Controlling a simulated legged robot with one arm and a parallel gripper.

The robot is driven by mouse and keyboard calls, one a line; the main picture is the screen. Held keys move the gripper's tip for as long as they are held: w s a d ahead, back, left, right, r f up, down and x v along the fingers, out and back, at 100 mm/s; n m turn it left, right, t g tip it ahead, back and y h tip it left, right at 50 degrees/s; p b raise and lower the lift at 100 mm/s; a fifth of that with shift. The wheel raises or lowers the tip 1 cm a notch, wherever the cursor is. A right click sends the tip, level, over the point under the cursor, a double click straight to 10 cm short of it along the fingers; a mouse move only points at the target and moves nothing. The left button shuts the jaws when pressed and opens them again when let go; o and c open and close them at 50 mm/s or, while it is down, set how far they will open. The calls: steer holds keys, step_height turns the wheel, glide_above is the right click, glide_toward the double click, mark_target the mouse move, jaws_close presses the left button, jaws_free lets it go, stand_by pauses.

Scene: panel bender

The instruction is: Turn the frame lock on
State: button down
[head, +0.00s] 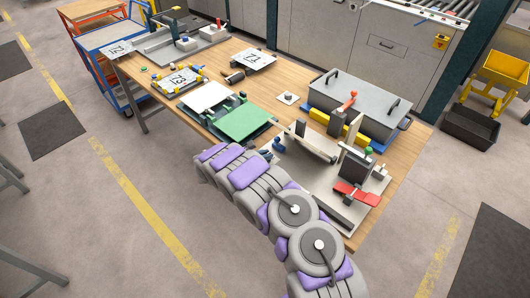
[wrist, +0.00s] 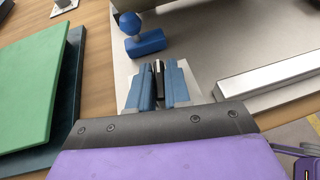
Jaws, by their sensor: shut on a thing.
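In the wrist view, my gripper (wrist: 160,72) has its two blue-grey fingers closed around a narrow dark and silver upright piece (wrist: 158,76). The piece stands at a light metal plate (wrist: 126,84) on the edge of a grey base plate (wrist: 205,42). The fingers hide most of it. No label shows whether it is the frame lock. A blue knob on a blue block (wrist: 147,43) stands just beyond the fingers, apart from them. It also shows in the head view (head: 278,146).
A green panel (head: 244,122) lies left of the gripper. A fixture with a red clamp handle (head: 357,194) stands on the right of the bench. A grey lidded box (head: 357,101) and a red lever (head: 348,101) are behind. Open floor lies in front.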

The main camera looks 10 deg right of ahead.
steer(key=shift+w+a+f+m+g+h+b, duration=0.1)
steer(key=shift+m+g+h+b, duration=0.15)
steer(key=shift+m+g, duration=0.55)
steer(key=shift+a+m+g+h+b, duration=0.1)
steer(key=shift+m+g+h+b, duration=0.15)
steer(key=shift+m+g, duration=0.55)
steer(key=shift+d+g, duration=0.1)
steer(key=shift+g, duration=0.3)
steer(key=shift+r+m+g+b, duration=0.2)
steer(key=shift+m+g+b, duration=0.2)
steer(key=shift+m, duration=0.1)
steer(key=c, duration=1.2)
jaws_free()
steer(key=shift+o, duration=0.2)
